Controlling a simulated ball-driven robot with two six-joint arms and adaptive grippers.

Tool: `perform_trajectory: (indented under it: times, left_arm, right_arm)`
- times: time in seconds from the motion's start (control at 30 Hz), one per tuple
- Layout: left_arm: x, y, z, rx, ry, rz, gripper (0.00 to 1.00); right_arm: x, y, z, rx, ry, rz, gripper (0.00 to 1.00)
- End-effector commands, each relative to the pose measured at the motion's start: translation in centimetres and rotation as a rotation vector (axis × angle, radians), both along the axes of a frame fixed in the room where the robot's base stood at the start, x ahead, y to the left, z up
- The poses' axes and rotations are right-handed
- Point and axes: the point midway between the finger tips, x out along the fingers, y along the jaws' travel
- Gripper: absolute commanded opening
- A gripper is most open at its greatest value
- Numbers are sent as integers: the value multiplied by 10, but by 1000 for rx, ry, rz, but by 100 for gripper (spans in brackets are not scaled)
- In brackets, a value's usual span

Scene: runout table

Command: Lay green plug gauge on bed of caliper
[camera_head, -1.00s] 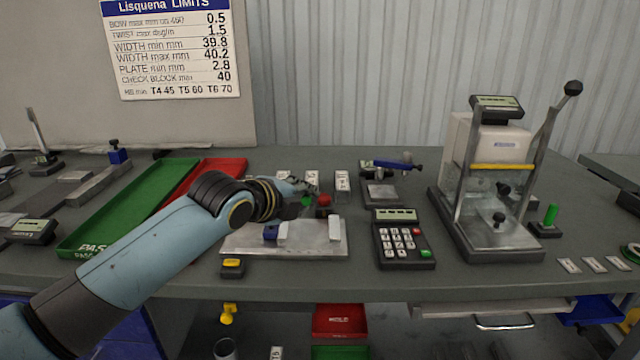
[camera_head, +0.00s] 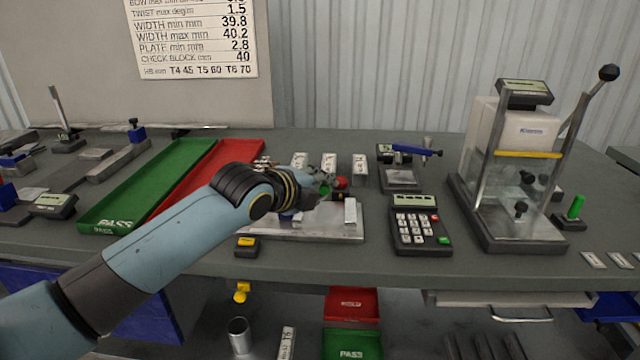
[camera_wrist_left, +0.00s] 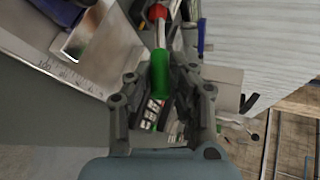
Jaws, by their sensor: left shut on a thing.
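The green plug gauge (camera_wrist_left: 160,75) has a green handle, a pale shaft and a red end. My left gripper (camera_head: 322,186) is shut on its green handle; the gauge (camera_head: 327,188) shows in the head view with its red end pointing right. The caliper (camera_head: 318,235) is a flat metal bed with an upright pale jaw (camera_head: 350,212) on its right and a blue block partly hidden behind my left wrist. The gripper and gauge appear above its far side; the exact height is unclear. The ruled bed edge (camera_wrist_left: 85,78) shows left of the gauge in the wrist view. My right gripper is not in view.
A keypad (camera_head: 420,232) stands right of the caliper, a yellow-topped block (camera_head: 246,246) in front. Pale blocks (camera_head: 360,168) and a blue-handled gauge (camera_head: 410,151) stand behind. Green (camera_head: 110,205) and red (camera_head: 240,150) trays lie left, a lever press (camera_head: 520,215) right.

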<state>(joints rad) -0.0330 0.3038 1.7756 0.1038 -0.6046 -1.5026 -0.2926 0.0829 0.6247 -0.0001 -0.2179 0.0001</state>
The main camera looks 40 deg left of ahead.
Motion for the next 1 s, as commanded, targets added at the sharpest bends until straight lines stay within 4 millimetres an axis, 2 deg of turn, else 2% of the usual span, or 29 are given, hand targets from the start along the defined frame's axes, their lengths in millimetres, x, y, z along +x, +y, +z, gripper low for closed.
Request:
perform_trajectory:
  times: [0.03, 0.43, 0.87, 0.9, 1.0]
  left_arm:
    - [0, 0, -8, 0, 1, 0, 0]
    - [0, 0, -41, 1, 1, 0, 0]
    - [0, 0, -47, 0, -1, 0, 0]
    - [0, 0, -47, 0, -1, 0, 21]
    - [0, 0, -47, 0, -1, 0, 34]
  right_arm:
    - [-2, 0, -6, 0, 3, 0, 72]
    - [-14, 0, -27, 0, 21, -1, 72]
    - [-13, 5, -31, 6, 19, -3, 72]
    - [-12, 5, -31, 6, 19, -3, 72]
    - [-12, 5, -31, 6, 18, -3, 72]
